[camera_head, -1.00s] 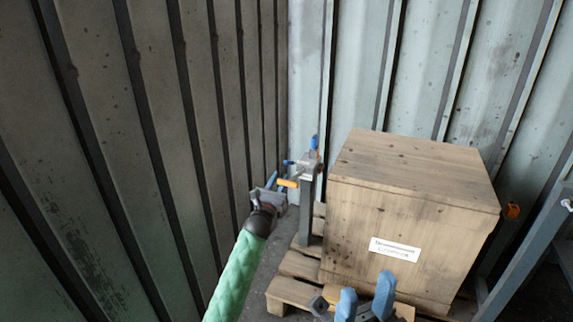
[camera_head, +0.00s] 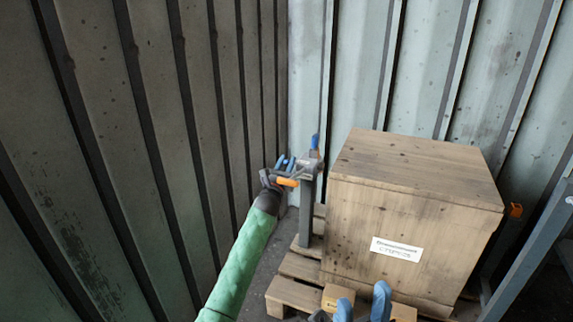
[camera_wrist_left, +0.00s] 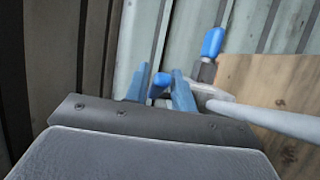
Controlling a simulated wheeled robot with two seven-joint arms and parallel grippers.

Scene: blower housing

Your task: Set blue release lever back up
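A grey post fixture (camera_head: 306,205) stands left of the wooden crate, with an upright blue handle (camera_head: 315,142) on top. In the left wrist view the upright blue handle (camera_wrist_left: 212,42) is right of my fingers. A second blue lever end (camera_wrist_left: 162,79) sticks out sideways between the fingers of my left gripper (camera_wrist_left: 161,88). The fingers look open around it; contact cannot be told. In the head view my left gripper (camera_head: 284,164) is beside the fixture's top, partly hiding that lever. My right gripper (camera_head: 362,303) is at the bottom edge, fingers apart and empty.
An orange handle (camera_head: 287,182) lies just below my left fingers. The large wooden crate (camera_head: 400,225) stands on a pallet (camera_head: 283,288) right of the post. A dark ribbed wall (camera_head: 130,150) is close on the left, and a pale wall (camera_head: 425,65) is behind.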

